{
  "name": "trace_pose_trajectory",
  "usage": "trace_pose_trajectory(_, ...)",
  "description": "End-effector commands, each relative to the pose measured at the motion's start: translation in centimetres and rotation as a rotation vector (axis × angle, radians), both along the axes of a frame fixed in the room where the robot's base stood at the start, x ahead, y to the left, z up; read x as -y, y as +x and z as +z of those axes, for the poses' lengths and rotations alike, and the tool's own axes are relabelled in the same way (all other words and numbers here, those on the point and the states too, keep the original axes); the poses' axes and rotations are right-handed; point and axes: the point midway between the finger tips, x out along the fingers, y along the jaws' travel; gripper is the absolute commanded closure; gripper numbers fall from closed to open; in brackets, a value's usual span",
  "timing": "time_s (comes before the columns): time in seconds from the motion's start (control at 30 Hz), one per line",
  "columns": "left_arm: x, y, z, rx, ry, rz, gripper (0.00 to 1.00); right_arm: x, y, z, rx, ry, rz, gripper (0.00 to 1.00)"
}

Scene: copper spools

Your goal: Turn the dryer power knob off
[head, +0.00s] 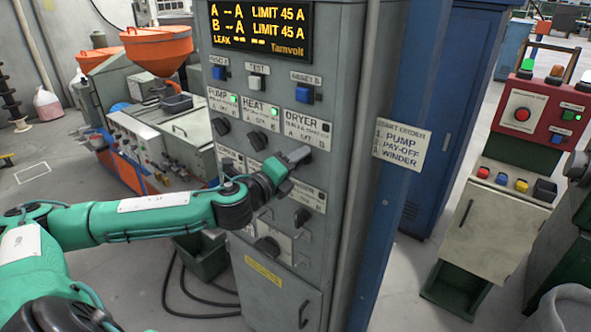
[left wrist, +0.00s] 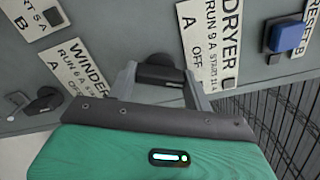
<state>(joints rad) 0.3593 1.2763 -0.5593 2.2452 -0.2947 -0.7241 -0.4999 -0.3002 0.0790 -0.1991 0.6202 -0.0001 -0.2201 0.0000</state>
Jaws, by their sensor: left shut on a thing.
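The dryer label (head: 306,128) is on the grey control cabinet, right of the heat label. Its lamp looks dark. In the left wrist view the label (left wrist: 215,45) reads DRYER, RUN 9 A, OFF. The black dryer knob (left wrist: 160,72) sits between the fingers of my left gripper (left wrist: 160,88), which is shut on it. In the head view my left gripper (head: 298,155) reaches the panel just below the dryer label and hides most of the knob. The knob's pointer direction cannot be told. My right gripper is not in view.
Pump knob (head: 221,127) and heat knob (head: 258,141) are left of my gripper, with green lamps lit above. The display (head: 260,30) shows 45 A limits and a leak line. Blue reset B button (head: 304,94) is above. A winder label (left wrist: 85,75) lies nearby.

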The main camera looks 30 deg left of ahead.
Motion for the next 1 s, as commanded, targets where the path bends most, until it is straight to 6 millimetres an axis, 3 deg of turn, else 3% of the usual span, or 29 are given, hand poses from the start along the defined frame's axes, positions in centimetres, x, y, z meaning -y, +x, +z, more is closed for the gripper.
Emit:
trace_pose_trajectory(0.1,0.1,0.0,-0.5,-0.010,-0.101,-0.001,0.72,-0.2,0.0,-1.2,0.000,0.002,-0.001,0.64)
trace_pose_trajectory(0.5,0.0,0.0,-0.3,-0.031,-0.366,-0.001,0.72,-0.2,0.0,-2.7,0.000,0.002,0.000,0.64)
trace_pose_trajectory(1.0,0.1,0.0,-0.2,-0.039,-0.454,-0.001,0.72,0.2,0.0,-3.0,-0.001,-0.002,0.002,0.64)
